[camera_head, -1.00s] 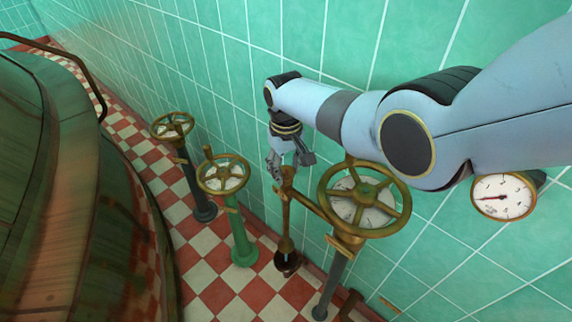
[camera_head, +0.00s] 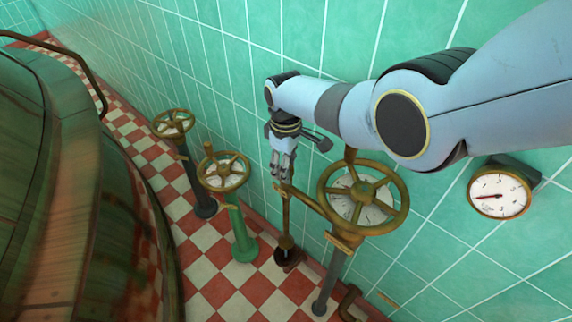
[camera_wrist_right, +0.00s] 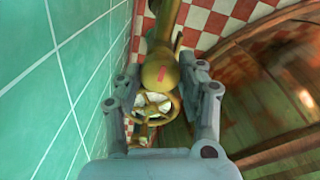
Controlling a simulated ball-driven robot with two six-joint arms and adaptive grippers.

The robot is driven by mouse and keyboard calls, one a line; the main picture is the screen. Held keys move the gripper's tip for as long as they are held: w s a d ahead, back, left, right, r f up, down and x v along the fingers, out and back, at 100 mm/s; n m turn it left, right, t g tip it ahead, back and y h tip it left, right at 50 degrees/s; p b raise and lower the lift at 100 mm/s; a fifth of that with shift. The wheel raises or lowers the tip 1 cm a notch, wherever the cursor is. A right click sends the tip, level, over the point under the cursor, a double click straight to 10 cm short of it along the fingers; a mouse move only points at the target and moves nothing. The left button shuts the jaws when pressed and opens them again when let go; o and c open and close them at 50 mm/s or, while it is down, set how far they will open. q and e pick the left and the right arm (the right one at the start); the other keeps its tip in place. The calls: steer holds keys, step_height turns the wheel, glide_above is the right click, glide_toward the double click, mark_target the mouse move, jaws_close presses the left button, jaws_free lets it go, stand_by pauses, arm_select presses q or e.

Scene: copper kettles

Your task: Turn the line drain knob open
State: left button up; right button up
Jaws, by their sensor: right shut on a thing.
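The brass line drain knob (camera_wrist_right: 160,72) with a red mark on it shows in the right wrist view, between the two fingers of my right gripper (camera_wrist_right: 163,88). In the head view my right gripper (camera_head: 283,174) points down and is shut at the top of a thin brass drain pipe (camera_head: 286,215), beside the wall. The knob itself is mostly hidden by the fingers there. My left gripper is not in view.
A large brass handwheel (camera_head: 399,207) stands close right of my right gripper. A green-post valve (camera_head: 240,240) and a dark-post valve (camera_head: 197,185) stand left. A copper kettle (camera_head: 70,220) fills the left. A gauge (camera_head: 500,193) hangs on the tiled wall.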

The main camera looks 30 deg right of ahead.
stand_by(0.3)
steer(key=o, duration=1.1)
steer(key=shift+o, duration=0.2)
step_height(320, 180, up, 12)
